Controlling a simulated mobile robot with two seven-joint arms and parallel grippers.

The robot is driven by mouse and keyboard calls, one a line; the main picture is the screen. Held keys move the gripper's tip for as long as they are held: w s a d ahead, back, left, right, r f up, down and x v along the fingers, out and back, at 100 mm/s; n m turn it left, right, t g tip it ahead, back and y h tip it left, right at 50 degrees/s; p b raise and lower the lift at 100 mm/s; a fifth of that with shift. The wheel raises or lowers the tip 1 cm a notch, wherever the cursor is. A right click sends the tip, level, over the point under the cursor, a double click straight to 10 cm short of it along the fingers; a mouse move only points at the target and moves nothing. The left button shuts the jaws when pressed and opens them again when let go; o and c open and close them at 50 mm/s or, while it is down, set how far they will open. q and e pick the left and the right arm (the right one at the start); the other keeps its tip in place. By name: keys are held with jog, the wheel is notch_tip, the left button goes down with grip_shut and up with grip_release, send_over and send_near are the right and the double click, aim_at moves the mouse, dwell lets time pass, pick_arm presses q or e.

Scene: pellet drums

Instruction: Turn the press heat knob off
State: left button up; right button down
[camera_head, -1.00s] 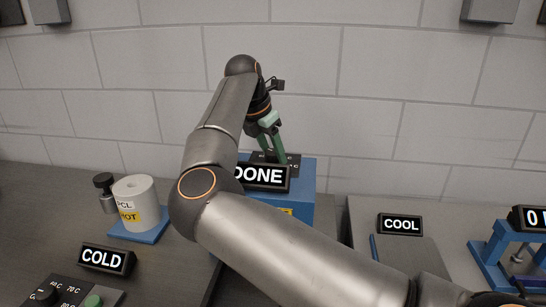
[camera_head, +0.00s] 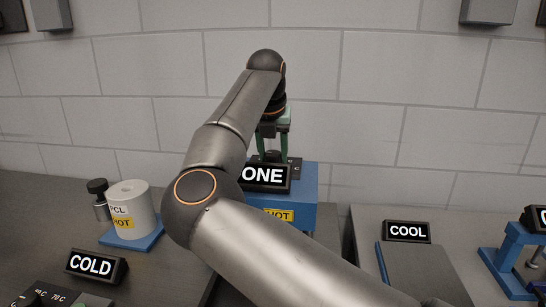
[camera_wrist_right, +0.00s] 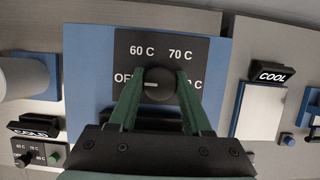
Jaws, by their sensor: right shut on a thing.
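The press heat knob (camera_wrist_right: 160,84) is a round black dial on a dark plate (camera_wrist_right: 190,50) marked OFF, 60 C, 70 C and a partly hidden fourth setting. Its white mark lies level and points left, toward OFF. The plate is on top of the blue press (camera_head: 304,190). My right gripper (camera_head: 272,150) reaches down from above with green fingers. In the right wrist view its fingers stand on either side of the knob and are shut on it. My left gripper is not in view.
A display ending in "ONE" (camera_head: 265,177) stands in front of the knob, partly covered by my arm. A white PCL drum (camera_head: 131,208) and a COLD sign (camera_head: 95,265) are at left. A COOL sign (camera_head: 407,231) and blue frame (camera_head: 507,262) are at right.

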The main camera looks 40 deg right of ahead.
dwell(0.4)
jog(key=shift+c, duration=1.7)
grip_release()
jog(key=v, duration=1.2)
jog(key=shift+r, duration=0.2)
jog(key=shift+s, duration=0.1)
